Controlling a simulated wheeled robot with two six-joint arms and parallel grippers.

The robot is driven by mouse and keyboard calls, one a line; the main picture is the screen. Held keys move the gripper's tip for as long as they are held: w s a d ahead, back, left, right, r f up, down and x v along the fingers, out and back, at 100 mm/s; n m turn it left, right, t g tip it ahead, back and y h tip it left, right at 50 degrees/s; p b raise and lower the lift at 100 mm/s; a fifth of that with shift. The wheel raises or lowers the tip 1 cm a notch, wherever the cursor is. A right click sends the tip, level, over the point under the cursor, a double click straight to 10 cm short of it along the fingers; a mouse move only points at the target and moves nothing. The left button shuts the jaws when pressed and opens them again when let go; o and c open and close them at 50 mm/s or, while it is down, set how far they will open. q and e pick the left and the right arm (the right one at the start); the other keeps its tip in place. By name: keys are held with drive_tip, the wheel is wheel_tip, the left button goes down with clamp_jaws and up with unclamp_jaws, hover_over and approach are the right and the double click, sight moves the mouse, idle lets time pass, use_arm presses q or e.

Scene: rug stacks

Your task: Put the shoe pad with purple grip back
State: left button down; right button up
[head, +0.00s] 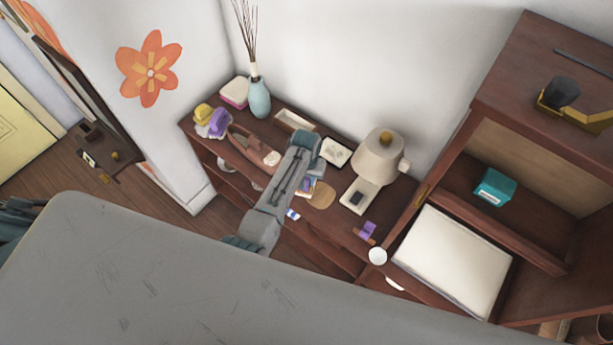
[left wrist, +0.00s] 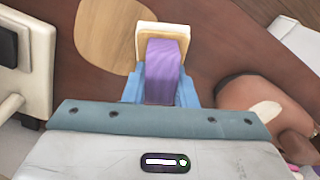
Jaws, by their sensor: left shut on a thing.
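The shoe pad with a purple grip shows in the left wrist view (left wrist: 163,75), its cream pad beyond the purple part. My left gripper (left wrist: 160,88) is shut on the purple grip, with one blue finger on each side. In the head view the left gripper (head: 307,186) is over the middle of the dark wooden dresser (head: 340,240), and the pad is mostly hidden. Whether the pad touches the dresser top cannot be told. My right gripper is not in view.
A round wooden disc (head: 322,196) lies close to the held pad. A lamp (head: 378,157), a small purple object (head: 368,230) and a white cup (head: 377,256) are to the right. A blue vase (head: 259,97) and a yellow-and-purple object (head: 212,121) are to the left.

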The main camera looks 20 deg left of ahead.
use_arm(q)
drive_tip(key=shift+f, duration=0.1)
drive_tip(key=c, duration=1.2)
unclamp_jaws()
drive_tip(key=shift+o, duration=0.2)
wheel_tip(320, 180, up, 12)
drive_tip(key=shift+s+b, duration=0.25)
drive_tip(key=shift+b, duration=0.05)
